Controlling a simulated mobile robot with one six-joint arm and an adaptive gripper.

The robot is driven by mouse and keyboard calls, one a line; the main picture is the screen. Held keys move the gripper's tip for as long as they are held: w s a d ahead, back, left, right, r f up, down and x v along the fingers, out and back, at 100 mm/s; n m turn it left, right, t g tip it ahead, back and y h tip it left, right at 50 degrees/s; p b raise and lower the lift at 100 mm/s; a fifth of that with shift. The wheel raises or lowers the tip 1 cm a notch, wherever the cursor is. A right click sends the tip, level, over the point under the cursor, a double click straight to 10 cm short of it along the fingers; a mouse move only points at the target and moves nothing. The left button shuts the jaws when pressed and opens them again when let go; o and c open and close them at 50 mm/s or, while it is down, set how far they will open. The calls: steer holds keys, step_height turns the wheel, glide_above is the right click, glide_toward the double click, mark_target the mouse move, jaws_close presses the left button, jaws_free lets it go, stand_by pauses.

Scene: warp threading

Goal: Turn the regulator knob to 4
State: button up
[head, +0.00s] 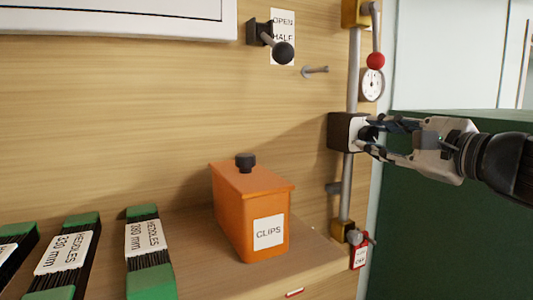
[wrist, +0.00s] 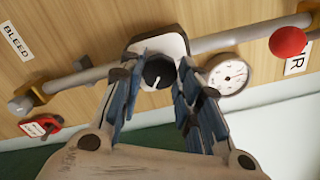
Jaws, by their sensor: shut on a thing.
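The regulator (head: 341,132) is a dark block with a pale face on a vertical grey pipe at the right of the head view. Its black knob (wrist: 157,72) with a white mark shows between my fingers in the wrist view. My gripper (head: 368,134) reaches in from the right, its fingers closed around the knob's sides. It also shows in the wrist view (wrist: 160,75). The white mark points down and slightly left in the wrist view. The dial numbers on the pale face (wrist: 168,42) are not readable.
A round gauge (wrist: 228,77) sits beside the regulator, with a red ball lever (head: 375,60) above. A red tag (head: 359,257) hangs at the pipe's lower end.

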steer(key=shift+n+b, duration=0.9)
steer(key=o, duration=1.1)
